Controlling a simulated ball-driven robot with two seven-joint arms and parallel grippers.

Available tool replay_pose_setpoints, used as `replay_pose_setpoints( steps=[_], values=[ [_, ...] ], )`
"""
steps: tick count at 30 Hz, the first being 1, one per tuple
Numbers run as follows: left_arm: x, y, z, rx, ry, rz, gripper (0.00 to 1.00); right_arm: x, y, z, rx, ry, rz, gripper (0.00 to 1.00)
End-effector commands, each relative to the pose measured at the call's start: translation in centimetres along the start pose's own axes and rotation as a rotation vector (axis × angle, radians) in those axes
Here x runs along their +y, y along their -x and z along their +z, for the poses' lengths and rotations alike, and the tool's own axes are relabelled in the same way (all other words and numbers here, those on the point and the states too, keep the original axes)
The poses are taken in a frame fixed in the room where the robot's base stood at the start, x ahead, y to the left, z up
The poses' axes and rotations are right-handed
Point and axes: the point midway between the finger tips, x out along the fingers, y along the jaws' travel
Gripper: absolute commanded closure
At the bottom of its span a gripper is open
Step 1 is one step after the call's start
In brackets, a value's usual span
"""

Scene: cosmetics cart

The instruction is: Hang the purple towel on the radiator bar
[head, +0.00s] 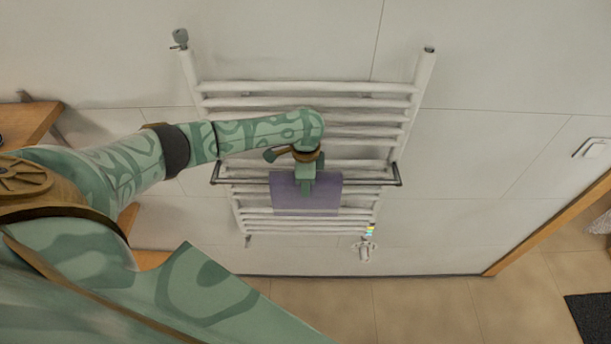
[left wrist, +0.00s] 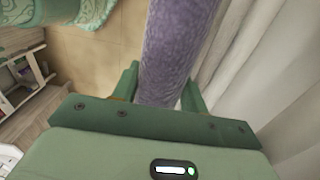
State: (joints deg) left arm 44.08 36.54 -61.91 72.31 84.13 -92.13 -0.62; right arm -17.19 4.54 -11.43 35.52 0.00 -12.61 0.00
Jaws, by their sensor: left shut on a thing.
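The purple towel (head: 290,196) is at the dark radiator bar (head: 235,182), on the front of the white radiator. In the head view it shows as a flat rectangle below and around the bar's height. I cannot tell whether it is draped over the bar. My left gripper (head: 307,185) is in front of the bar and shut on the towel. In the left wrist view, the towel (left wrist: 178,50) runs up from between the fingers of my left gripper (left wrist: 160,88). My right gripper is not in view.
The white radiator (head: 270,87) has several horizontal tubes and is fixed to a tiled wall. A wooden shelf (head: 28,120) is at the left. A wooden door frame (head: 545,230) and a dark mat (head: 590,315) are at the right. The floor below the radiator is clear.

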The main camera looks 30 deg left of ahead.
Motion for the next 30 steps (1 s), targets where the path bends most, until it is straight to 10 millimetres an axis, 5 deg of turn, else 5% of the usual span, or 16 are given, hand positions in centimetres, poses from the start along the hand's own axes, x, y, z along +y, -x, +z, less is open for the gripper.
replay_pose_setpoints(
  steps=[11,12,15,25,30],
  values=[
    [0.0,-0.4,0.0,0.001,0.000,-0.001,0.96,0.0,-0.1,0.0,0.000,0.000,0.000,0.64],
    [0.0,-0.4,0.0,0.001,0.000,-0.001,0.54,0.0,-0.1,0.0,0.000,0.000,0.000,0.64],
    [0.0,-0.4,0.0,0.001,0.000,-0.001,0.31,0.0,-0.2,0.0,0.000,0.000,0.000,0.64],
    [0.0,0.0,0.0,0.001,0.000,-0.001,0.31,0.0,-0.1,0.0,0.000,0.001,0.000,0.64],
    [-0.1,2.9,0.0,0.002,-0.001,-0.004,0.31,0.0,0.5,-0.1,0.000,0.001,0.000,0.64]
  ],
)
